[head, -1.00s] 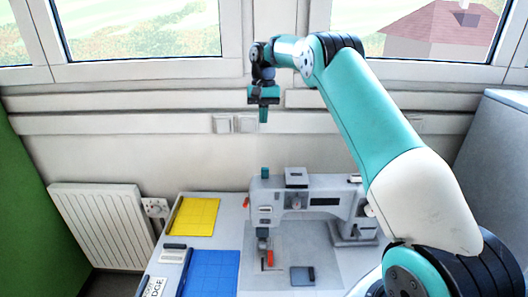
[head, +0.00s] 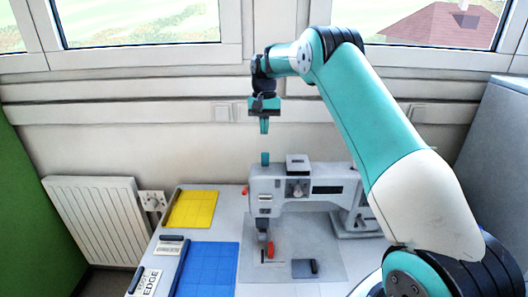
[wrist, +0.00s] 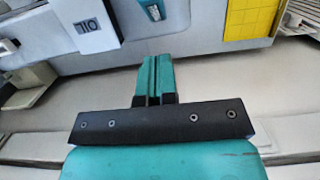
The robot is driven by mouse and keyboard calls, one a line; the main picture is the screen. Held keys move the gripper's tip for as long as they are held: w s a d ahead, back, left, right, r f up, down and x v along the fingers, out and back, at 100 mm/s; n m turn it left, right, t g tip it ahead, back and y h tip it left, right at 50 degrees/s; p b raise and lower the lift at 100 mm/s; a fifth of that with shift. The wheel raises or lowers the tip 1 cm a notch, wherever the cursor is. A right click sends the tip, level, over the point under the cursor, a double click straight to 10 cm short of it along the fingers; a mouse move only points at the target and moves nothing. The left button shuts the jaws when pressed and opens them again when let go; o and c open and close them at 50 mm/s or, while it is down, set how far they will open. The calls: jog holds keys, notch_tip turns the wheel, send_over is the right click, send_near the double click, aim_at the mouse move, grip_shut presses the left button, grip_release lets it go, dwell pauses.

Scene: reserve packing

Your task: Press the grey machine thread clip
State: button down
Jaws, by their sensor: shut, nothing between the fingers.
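The white and grey sewing machine (head: 330,180) stands on the table, and part of it shows at the top of the wrist view (wrist: 200,20). A teal piece (head: 265,159) stands at the left end of its top; it also shows in the wrist view (wrist: 153,9). A grey block (head: 298,163) sits on top to its right. I cannot tell for sure which part is the grey thread clip. My gripper (head: 264,132) is shut and empty, pointing down, above the teal piece and apart from it. Its closed teal fingertips show in the wrist view (wrist: 155,62).
A yellow mat (head: 190,209) and a blue mat (head: 208,270) lie left of the machine. A radiator (head: 97,220) stands at the left wall. Windows are behind.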

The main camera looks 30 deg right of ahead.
aim_at(265, 160)
jog(key=shift+s+a+f+p, duration=0.5)
jog(key=shift+s+f, duration=0.3)
jog(key=shift+f, duration=0.1)
jog(key=shift+s+a+f+p, duration=0.35)
jog(key=shift+s+a+f, duration=0.15)
jog(key=shift+s+f, duration=0.3)
jog(key=shift+a+f, duration=0.1)
jog(key=shift+f, duration=0.05)
jog(key=shift+a+b, duration=0.1)
jog(key=shift+b, duration=0.5)
jog(key=shift+s+t, duration=0.15)
jog(key=shift+t, duration=0.15)
